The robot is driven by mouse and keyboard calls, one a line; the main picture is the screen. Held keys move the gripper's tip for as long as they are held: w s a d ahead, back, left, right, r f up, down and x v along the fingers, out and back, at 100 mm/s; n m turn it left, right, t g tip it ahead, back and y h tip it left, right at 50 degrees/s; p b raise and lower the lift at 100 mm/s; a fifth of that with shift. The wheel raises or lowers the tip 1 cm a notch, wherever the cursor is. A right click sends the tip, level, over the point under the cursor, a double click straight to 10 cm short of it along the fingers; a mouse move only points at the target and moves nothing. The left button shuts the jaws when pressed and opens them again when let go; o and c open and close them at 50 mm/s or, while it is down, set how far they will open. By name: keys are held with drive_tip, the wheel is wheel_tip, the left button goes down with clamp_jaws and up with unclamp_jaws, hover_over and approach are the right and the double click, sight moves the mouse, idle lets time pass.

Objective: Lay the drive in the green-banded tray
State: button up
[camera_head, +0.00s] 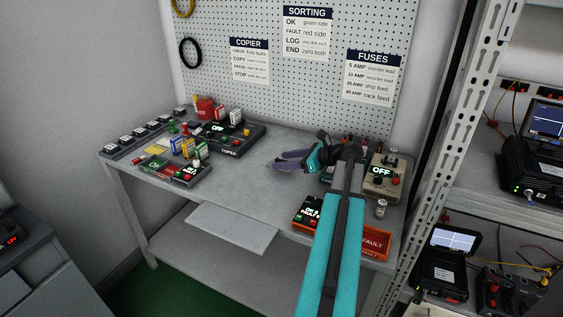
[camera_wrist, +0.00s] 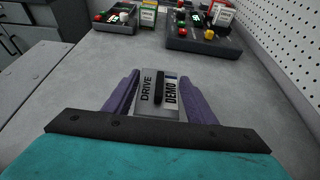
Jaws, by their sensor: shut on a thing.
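My gripper (camera_head: 281,161) reaches out over the middle of the grey workbench, its purple fingers pointing left. In the wrist view the drive (camera_wrist: 145,95), a grey block with a dark ridge and the labels DRIVE and DEMO, sits between the two fingers, and my gripper (camera_wrist: 160,88) is shut on it. In the head view I cannot make out the drive at the fingers. I cannot clearly see a green-banded tray; my arm covers part of the bench front. An orange tray marked FAULT (camera_head: 374,243) stands at the front right, partly behind my arm.
A small black panel (camera_head: 307,212) with lit text lies left of my arm. A copier unit (camera_head: 232,133) and a button box (camera_head: 177,170) stand on the bench's left. A beige OFF box (camera_head: 382,178) stands right. The bench's middle (camera_head: 237,185) is clear.

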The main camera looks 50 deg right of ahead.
drive_tip(key=shift+w+d+f, duration=0.1)
drive_tip(key=shift+w+d, duration=0.3)
drive_tip(key=shift+w, duration=0.25)
drive_tip(key=shift+w+d+f, duration=0.1)
drive_tip(key=shift+w+d, duration=0.25)
drive_tip(key=shift+w, duration=0.35)
drive_tip(key=shift+w+d+f, duration=0.1)
drive_tip(key=shift+w+d, duration=0.3)
drive_tip(key=shift+w, duration=0.25)
drive_tip(key=shift+p, duration=0.3)
drive_tip(key=shift+f+p, duration=0.3)
drive_tip(key=shift+f, duration=1.4)
drive_tip(key=shift+f, duration=0.15)
drive_tip(key=o, duration=1.1)
drive_tip(key=shift+r, duration=0.2)
drive_tip(key=b+v, duration=0.1)
drive_tip(key=v, duration=1.1)
drive_tip(key=shift+f, duration=0.1)
